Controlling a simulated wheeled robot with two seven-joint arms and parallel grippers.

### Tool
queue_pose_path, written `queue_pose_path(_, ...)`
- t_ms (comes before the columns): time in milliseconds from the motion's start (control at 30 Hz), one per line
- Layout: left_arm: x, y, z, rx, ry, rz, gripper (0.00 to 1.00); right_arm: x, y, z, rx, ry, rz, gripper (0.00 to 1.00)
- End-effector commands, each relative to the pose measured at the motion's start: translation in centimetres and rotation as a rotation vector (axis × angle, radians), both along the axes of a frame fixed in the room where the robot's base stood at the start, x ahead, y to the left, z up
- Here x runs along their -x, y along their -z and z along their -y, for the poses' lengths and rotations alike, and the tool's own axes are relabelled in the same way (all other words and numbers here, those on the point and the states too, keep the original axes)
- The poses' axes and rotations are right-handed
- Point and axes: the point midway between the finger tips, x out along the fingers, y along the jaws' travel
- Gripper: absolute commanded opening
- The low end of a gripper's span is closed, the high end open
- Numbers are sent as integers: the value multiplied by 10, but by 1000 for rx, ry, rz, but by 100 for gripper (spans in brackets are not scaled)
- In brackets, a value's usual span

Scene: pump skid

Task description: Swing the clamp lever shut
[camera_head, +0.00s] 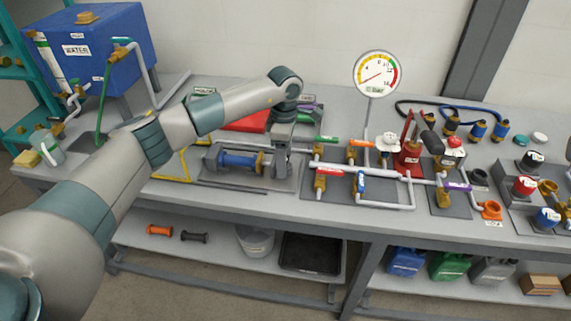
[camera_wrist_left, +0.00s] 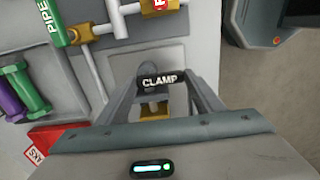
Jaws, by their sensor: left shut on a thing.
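The clamp lever (camera_wrist_left: 152,69) is a dark grey handle with a black "CLAMP" label, seen between my fingers in the left wrist view. My left gripper (camera_wrist_left: 158,84) is shut on it. In the head view my left gripper (camera_head: 281,170) points down at the right end of the clamp fixture and hides most of the lever. The fixture's grey base plate (camera_head: 225,181) carries a blue spool piece (camera_head: 240,160) lying level. A brass part (camera_wrist_left: 155,109) shows between the fingers. My right gripper is in neither view.
A pipe rig with coloured valve handles (camera_head: 361,184) stands close right of the fixture. A red tray (camera_head: 247,122) lies behind it. A yellow frame (camera_head: 172,172) lies to its left. A pressure gauge (camera_head: 377,74) rises behind the rig. The bench's front edge (camera_head: 240,208) is near.

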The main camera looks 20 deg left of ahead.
Motion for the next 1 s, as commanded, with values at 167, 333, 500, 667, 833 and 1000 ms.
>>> queue_pose_path(167, 0, -1, 0, 0, 9, 1, 38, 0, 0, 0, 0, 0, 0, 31)
queue_pose_path(333, 0, -1, 0, -1, 8, 1, 70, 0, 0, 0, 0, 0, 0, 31)
queue_pose_path(500, 0, -1, 0, -1, 7, 1, 80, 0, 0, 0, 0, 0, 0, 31)
queue_pose_path(667, 0, -1, 0, -1, 7, 0, 80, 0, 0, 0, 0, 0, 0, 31)
queue_pose_path(833, 0, -5, 0, 0, 7, 1, 80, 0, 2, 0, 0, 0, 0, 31)
queue_pose_path(1000, -1, -19, 0, -1, 7, 3, 80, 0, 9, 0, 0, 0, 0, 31)
